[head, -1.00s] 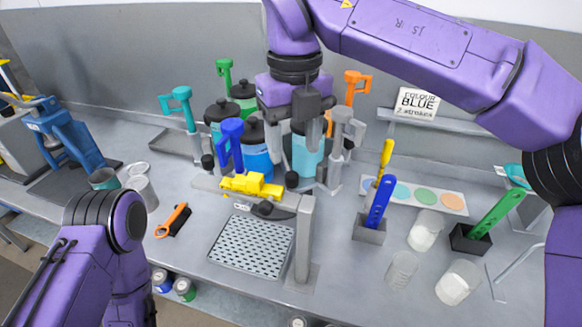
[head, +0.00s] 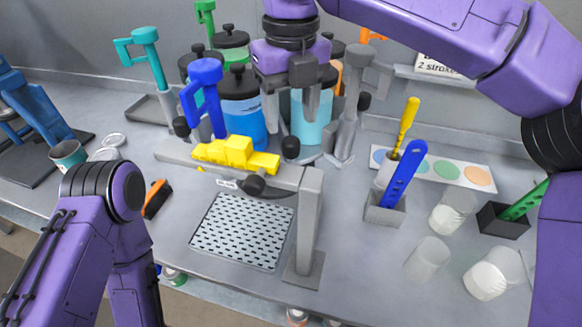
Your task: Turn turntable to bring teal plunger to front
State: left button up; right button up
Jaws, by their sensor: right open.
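The teal plunger (head: 148,52) stands at the back left of the turntable cluster, with its handle up and leaning left. The turntable itself is mostly hidden under lidded canisters, among them a blue one (head: 243,112) and a light blue one (head: 311,118) at the front. A blue plunger (head: 205,95) is at the front left and a grey one (head: 354,95) at the front right. My right gripper (head: 291,112) is open, pointing down by the light blue canister; I cannot tell whether it touches anything. My left arm shows at lower left, its gripper out of view.
A grey frame (head: 308,220) with a yellow part (head: 236,153) stands before the canisters, over a perforated tray (head: 240,232). An orange-handled brush (head: 155,198) lies left. At right are a blue tool (head: 404,172), clear cups (head: 428,260) and a colour-dot card (head: 447,169).

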aim_at(291, 159)
notch_tip(291, 159, down, 10)
jog(key=shift+f+p, duration=0.15)
jog(key=shift+p, duration=0.4)
grip_shut()
